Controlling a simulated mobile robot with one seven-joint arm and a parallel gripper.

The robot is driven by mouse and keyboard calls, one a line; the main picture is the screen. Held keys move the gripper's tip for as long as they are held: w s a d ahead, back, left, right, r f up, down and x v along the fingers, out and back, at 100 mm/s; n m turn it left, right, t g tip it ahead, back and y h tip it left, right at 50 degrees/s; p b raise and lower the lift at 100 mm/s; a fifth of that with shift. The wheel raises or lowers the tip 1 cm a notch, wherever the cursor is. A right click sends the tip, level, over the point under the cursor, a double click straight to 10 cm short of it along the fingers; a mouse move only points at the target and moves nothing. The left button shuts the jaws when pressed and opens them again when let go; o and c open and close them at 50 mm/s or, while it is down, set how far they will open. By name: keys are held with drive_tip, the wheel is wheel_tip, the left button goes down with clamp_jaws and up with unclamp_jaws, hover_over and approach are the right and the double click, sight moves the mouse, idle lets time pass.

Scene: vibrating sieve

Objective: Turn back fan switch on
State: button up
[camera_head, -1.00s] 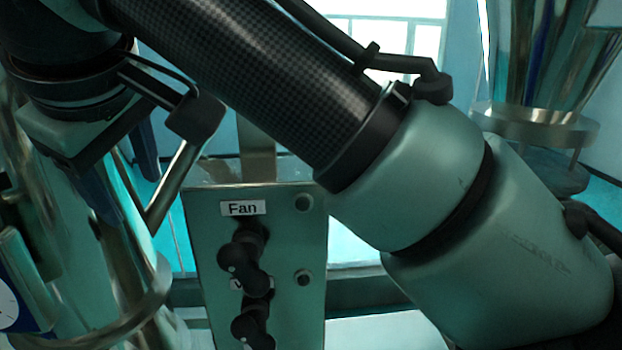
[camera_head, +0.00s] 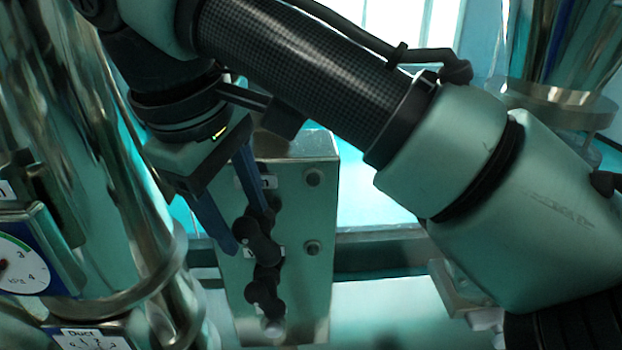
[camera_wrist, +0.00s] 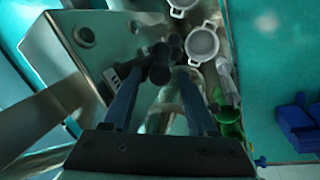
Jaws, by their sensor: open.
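A metal switch box (camera_head: 300,225) stands in the middle of the head view with dark knobs in a column. The upper knob is the fan switch (camera_head: 260,243); its label (camera_head: 268,182) is partly hidden by a finger. My gripper (camera_head: 246,228) is open, its two blue fingers pointing down at the fan switch, one on each side in this view. In the wrist view, the dark knob (camera_wrist: 160,65) shows between the fingertips of my gripper (camera_wrist: 159,74). I cannot tell whether they touch it.
A second dark knob (camera_head: 265,290) sits just below. Shiny metal vessels and a gauge (camera_head: 22,265) stand close on the left. White clamps (camera_wrist: 202,44) show beyond in the wrist view.

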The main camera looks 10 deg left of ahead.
sight(244, 223)
drive_tip(key=shift+b+x, duration=1.05)
drive_tip(key=shift+x, duration=0.8)
clamp_jaws()
